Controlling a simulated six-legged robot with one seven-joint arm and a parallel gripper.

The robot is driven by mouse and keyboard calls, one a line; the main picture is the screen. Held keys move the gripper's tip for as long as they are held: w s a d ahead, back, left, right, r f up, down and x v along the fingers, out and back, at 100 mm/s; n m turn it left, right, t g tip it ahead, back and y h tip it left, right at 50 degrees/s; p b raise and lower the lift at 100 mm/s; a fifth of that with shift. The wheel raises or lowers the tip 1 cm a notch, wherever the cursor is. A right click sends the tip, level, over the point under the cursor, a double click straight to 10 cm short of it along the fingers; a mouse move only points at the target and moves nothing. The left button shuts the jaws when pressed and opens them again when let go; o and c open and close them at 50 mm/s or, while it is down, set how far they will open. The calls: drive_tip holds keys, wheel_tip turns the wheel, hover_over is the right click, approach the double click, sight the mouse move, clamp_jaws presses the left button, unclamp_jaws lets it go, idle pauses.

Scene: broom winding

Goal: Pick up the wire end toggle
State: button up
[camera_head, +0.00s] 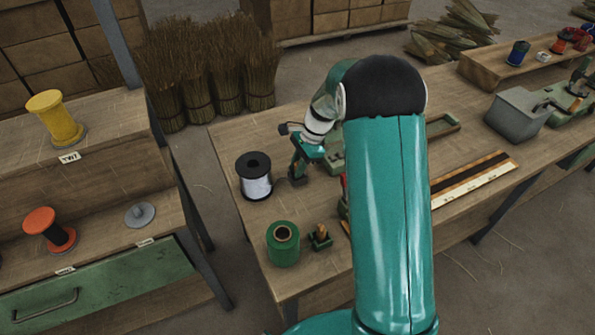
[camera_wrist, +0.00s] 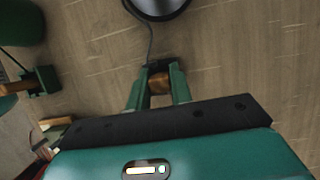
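The wire end toggle, a small brown wooden piece (camera_wrist: 160,84), shows between my gripper's fingers in the wrist view, with a dark part at its far end. A thin dark wire runs from it up to the wire spool (camera_wrist: 158,6). In the camera_head view the spool (camera_head: 257,184), with a black flange and pale wire, stands on the workbench (camera_head: 235,140). My gripper (camera_wrist: 161,78) has its green fingers apart, one on each side of the toggle. Any narrow gap to the toggle is hard to make out. In the camera_head view my gripper (camera_head: 299,178) is low, right beside the spool.
A green roll (camera_head: 283,244) and a small wooden-topped fixture (camera_head: 320,237) stand at the bench's near left. A grey box (camera_head: 518,112) and a ruler-like strip (camera_head: 475,178) lie to the right. A shelf with a yellow spool (camera_head: 55,118) stands left.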

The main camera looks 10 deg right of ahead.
sight(297, 164)
clamp_jaws()
drive_tip(key=shift+r, duration=0.1)
wheel_tip(297, 164, up, 9)
drive_tip(key=shift+r, duration=0.15)
drive_tip(key=shift+w+d+r, duration=0.1)
drive_tip(key=shift+r, duration=0.2)
drive_tip(key=shift+d, duration=0.1)
